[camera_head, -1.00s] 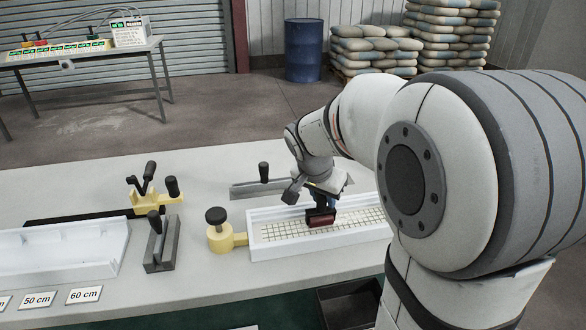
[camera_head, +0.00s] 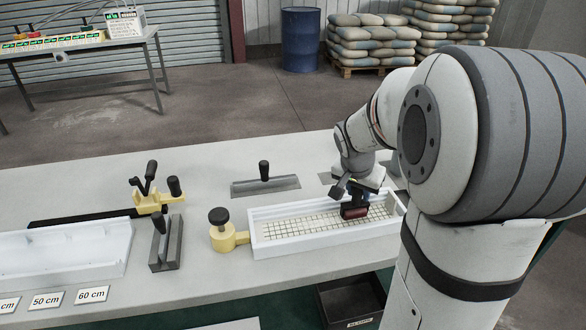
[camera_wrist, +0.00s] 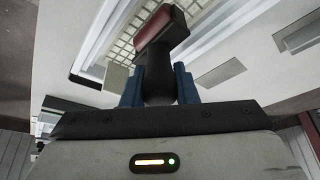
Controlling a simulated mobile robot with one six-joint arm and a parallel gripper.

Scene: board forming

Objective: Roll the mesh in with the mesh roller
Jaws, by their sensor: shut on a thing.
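My gripper (camera_head: 362,192) is shut on the black handle of the mesh roller; its blue fingers (camera_wrist: 160,88) grip the handle in the wrist view. The mesh roller (camera_head: 355,212) has a dark red drum, which also shows in the wrist view (camera_wrist: 155,28). The drum is over the right part of the mesh, seemingly on it; exact contact is too small to tell. The mesh (camera_head: 300,227) is a dark grid lying on the pale fill inside a long white mould (camera_head: 330,245). The mesh's right end is partly hidden by the roller and gripper.
A yellow clamp (camera_head: 228,237) with a black knob stands at the mould's left end. A grey tool with a black handle (camera_head: 166,243), a flat grey trowel (camera_head: 266,185) and another white mould (camera_head: 70,255) are on the table. A dark bin (camera_head: 350,300) sits below the front edge.

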